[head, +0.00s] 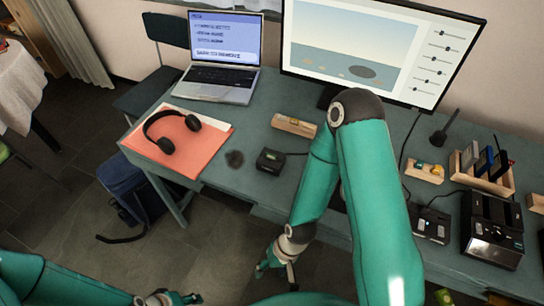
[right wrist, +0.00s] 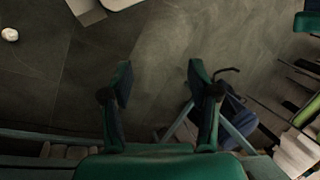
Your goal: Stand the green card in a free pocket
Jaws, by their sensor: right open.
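I cannot pick out the green card for certain. A wooden holder (head: 508,184) at the right of the desk has several dark and blue cards (head: 483,161) standing in it. Which of its pockets are free is too small to tell. My right gripper (head: 277,271) hangs low in front of the desk, well away from the holder. In the right wrist view it is open and empty (right wrist: 160,74), with floor between its fingers. My left gripper (head: 170,299) is at the bottom left edge, partly cut off, and its opening is unclear.
The desk (head: 235,185) carries a laptop (head: 218,75), a monitor (head: 365,55), headphones (head: 168,131) on an orange folder (head: 195,160), a small wooden tray (head: 424,178) with yellow and green pieces, and dark devices (head: 495,240). A blue bag (head: 148,190) stands below.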

